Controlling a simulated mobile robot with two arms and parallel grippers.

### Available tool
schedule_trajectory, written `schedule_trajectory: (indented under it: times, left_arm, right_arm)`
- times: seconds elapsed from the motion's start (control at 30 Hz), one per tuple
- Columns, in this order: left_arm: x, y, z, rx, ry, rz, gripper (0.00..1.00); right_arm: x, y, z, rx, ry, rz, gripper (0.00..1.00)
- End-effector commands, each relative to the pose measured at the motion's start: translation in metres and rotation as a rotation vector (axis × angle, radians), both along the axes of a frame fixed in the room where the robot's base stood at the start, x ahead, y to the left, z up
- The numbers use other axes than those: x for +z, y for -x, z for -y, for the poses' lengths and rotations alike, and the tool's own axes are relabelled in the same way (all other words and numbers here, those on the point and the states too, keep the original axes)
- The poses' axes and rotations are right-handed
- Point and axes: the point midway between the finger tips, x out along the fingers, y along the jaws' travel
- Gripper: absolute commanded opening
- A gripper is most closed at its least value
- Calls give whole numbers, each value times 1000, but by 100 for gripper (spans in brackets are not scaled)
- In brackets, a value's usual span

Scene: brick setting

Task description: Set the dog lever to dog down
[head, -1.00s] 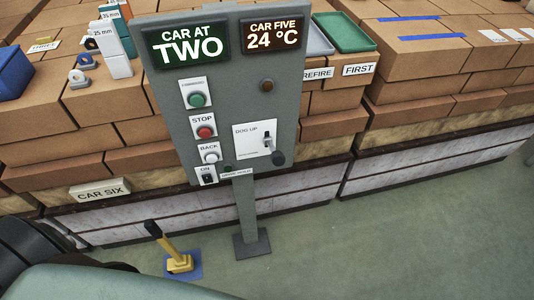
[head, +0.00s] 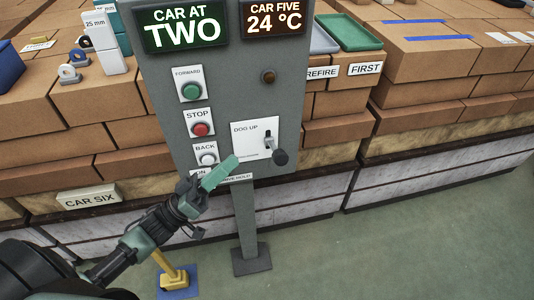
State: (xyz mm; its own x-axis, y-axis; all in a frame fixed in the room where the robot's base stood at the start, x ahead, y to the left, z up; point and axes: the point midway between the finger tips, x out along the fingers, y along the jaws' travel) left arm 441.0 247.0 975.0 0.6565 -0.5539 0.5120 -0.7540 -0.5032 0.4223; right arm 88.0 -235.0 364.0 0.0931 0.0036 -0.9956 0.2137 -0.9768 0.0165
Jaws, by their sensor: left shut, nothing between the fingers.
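The dog lever (head: 268,140) is a small switch on a white plate (head: 245,143) at the lower right of the grey control panel (head: 240,90). Its upper label reads DOG UP; the lower label is too small to read. The lever's exact position is hard to tell. A dark round knob (head: 280,157) sits just below and right of it. My left gripper (head: 230,163), with green fingers, is shut and empty. It is in front of the panel's lower part, left of and below the lever, and covers part of the ON switch area. My right gripper is not in view.
The panel has green FORWARD (head: 191,91), red STOP (head: 201,129) and white BACK (head: 208,159) buttons beside the plate. The panel stands on a post. A yellow floor lever (head: 174,279) stands below my left arm. Brick stacks lie behind; green floor is free at right.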

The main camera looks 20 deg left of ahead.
Motion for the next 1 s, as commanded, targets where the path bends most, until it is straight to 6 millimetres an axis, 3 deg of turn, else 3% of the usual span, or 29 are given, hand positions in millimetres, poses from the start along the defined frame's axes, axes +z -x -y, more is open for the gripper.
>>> schedule_trajectory:
  times: [0.33, 0.77, 0.8, 1.0]
  left_arm:
    - [10, -11, 9, 3, 0, 1, 0]
    - [57, -70, 57, 4, 0, 2, 0]
    - [43, -66, 60, 6, 2, -7, 0]
    - [21, -61, 70, 5, 1, -3, 0]
  right_arm:
    - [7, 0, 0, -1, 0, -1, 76]
    - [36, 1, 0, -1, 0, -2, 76]
    - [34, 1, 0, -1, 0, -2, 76]
    - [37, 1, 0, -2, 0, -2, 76]
